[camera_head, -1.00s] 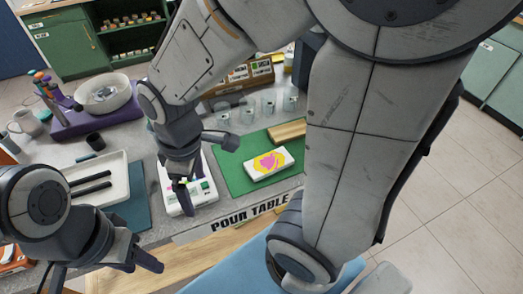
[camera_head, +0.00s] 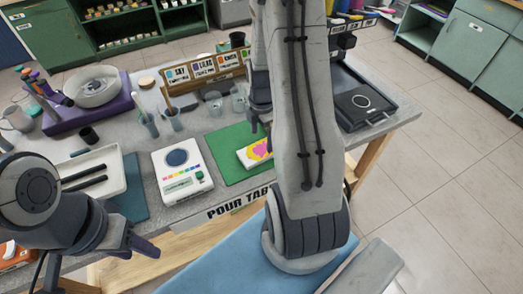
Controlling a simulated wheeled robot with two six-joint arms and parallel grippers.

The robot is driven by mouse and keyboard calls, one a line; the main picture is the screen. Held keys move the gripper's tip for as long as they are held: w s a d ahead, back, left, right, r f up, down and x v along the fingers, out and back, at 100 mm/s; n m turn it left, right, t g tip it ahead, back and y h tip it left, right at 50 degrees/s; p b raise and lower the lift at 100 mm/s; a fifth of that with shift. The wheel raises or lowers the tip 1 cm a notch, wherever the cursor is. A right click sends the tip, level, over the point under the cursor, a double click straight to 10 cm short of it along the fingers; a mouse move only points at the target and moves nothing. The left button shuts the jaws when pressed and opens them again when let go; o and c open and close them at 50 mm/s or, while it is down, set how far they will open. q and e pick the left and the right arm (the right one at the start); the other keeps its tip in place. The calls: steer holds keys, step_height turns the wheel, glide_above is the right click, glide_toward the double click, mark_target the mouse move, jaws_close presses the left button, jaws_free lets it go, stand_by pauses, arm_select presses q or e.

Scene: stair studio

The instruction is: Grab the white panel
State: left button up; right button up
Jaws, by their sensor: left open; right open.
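The white panel (camera_head: 247,160), with a pink and yellow pattern on top, lies on the green mat (camera_head: 231,174) at the table's front. My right arm hides its right side. My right gripper (camera_head: 261,124) is open and points down around the panel's far edge. It is partly hidden behind my own arm, and I cannot tell whether it touches the panel. My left gripper (camera_head: 143,240) is open and empty at the lower left, in front of the table and well away from the panel.
A white scale (camera_head: 190,190) stands left of the mat. Cups (camera_head: 172,118) and a wooden rack of labelled cards (camera_head: 206,74) stand behind. A white tray (camera_head: 108,184) with dark bars is at left. A black device (camera_head: 362,101) is on the right.

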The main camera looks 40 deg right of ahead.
mark_target(261, 150)
steer(key=shift+w+a+f+p, duration=0.1)
steer(key=shift+f+p, duration=0.15)
steer(key=shift+f, duration=1.15)
steer(key=shift+a+f+p, duration=0.1)
steer(key=shift+f+p, duration=0.15)
steer(key=shift+f, duration=1.1)
steer(key=c, duration=1.2)
steer(key=shift+o, duration=0.2)
steer(key=shift+r, duration=0.1)
